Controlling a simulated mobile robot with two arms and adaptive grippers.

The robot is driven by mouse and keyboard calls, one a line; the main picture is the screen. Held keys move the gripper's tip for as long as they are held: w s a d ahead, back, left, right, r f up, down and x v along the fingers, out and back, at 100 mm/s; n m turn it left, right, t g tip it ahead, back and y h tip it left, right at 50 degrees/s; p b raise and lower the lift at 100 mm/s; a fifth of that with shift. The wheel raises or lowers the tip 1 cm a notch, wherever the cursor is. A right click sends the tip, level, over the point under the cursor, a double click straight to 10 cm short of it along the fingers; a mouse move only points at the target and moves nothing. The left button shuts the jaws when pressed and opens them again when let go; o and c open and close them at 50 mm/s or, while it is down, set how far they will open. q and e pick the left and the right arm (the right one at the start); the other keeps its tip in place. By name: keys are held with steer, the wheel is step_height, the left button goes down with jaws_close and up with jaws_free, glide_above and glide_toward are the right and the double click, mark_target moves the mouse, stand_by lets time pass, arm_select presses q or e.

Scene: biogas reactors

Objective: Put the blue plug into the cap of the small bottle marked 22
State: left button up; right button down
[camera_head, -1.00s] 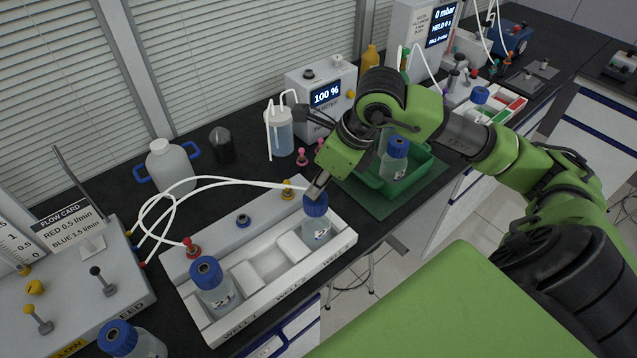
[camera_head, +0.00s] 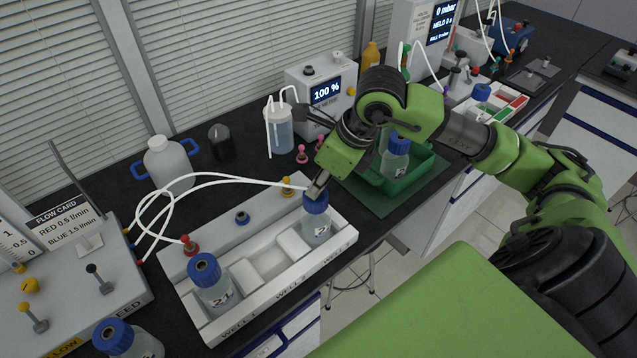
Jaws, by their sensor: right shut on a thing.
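My right gripper (camera_head: 317,189) is shut at the blue cap of a small bottle (camera_head: 316,228) in the right end of the white rack (camera_head: 254,316). A white tube runs to its fingertips. The blue plug itself is hidden or too small to make out there. I cannot tell whether it is inside the cap or just above it. The label on this bottle is too small to read surely. Another blue-capped bottle (camera_head: 211,285), whose label looks like 21, stands in the rack's left well. My left gripper is not in view.
A red plug (camera_head: 190,246) and a yellow plug (camera_head: 287,187) sit on the rack's back ledge. A green tray (camera_head: 423,177) with a bottle (camera_head: 395,160) stands behind my right gripper. A grey feed box (camera_head: 80,290) is at the left. The rack's middle wells are empty.

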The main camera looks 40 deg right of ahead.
stand_by(0.4)
steer(key=c, duration=2)
jaws_free()
steer(key=v, duration=1.2)
steer(key=shift+s+d, duration=0.1)
steer(key=shift+f, duration=0.1)
